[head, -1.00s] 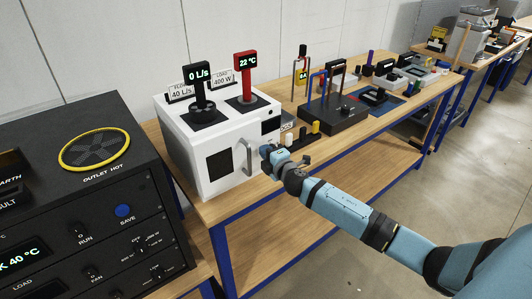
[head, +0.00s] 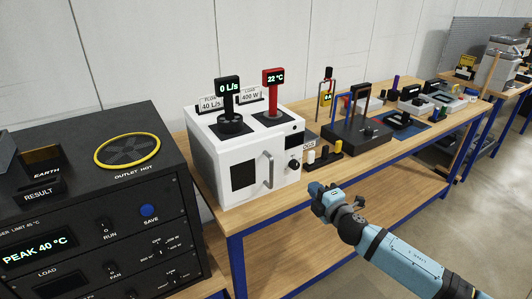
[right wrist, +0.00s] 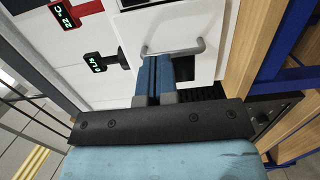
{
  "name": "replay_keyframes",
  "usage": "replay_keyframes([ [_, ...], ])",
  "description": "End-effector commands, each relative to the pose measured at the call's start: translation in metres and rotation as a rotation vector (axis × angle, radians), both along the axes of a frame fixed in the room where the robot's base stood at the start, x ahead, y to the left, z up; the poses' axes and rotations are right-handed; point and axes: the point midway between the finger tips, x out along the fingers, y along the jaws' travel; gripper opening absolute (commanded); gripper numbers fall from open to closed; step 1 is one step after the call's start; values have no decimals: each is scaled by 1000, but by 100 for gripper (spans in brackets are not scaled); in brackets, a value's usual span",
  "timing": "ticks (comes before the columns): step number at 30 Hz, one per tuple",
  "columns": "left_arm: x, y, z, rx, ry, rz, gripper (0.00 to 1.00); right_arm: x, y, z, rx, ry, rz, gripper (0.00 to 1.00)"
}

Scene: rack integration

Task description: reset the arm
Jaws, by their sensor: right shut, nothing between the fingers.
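My right arm comes in from the lower right of the head view. Its gripper (head: 316,190) is in front of the wooden bench, to the right of and below the white box's door handle (head: 267,170), apart from it. In the right wrist view the blue fingers (right wrist: 154,75) are together with nothing between them. They point towards the white box (right wrist: 205,75), and its handle (right wrist: 175,50) lies beyond the fingertips. My left gripper is not in view.
The white box (head: 208,160) carries a black "0 L/s" display (head: 228,86) and a red "22 °C" display (head: 273,78). A black rack unit (head: 60,165) with "PEAK 40 °C" stands at left. Several devices line the wooden bench (head: 350,175). Floor at right is clear.

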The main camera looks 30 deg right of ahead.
Motion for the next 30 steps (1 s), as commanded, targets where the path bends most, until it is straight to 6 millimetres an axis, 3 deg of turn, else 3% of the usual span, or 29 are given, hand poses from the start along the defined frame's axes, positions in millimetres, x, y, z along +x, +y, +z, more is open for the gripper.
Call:
replay_keyframes([
  [5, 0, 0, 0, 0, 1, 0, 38, -1, 1, -2, 9, 5, 1, 0],
  [8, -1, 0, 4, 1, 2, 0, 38, -13, 13, -18, 84, 44, 4, 0],
  [11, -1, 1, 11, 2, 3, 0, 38, -41, 39, -51, 259, 136, 5, 0],
  [15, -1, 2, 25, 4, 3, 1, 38, -105, 94, -107, 627, 317, -25, 0],
  [18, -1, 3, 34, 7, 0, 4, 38, -156, 135, -137, 895, 439, -73, 0],
  [21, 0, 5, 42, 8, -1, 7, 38, -201, 171, -153, 1130, 537, -132, 0],
  [24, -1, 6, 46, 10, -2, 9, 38, -234, 197, -161, 1307, 603, -186, 0],
  [27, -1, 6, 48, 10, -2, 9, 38, -253, 212, -165, 1413, 639, -222, 0],
  [30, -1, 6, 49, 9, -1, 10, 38, -259, 217, -166, 1447, 649, -234, 0],
])
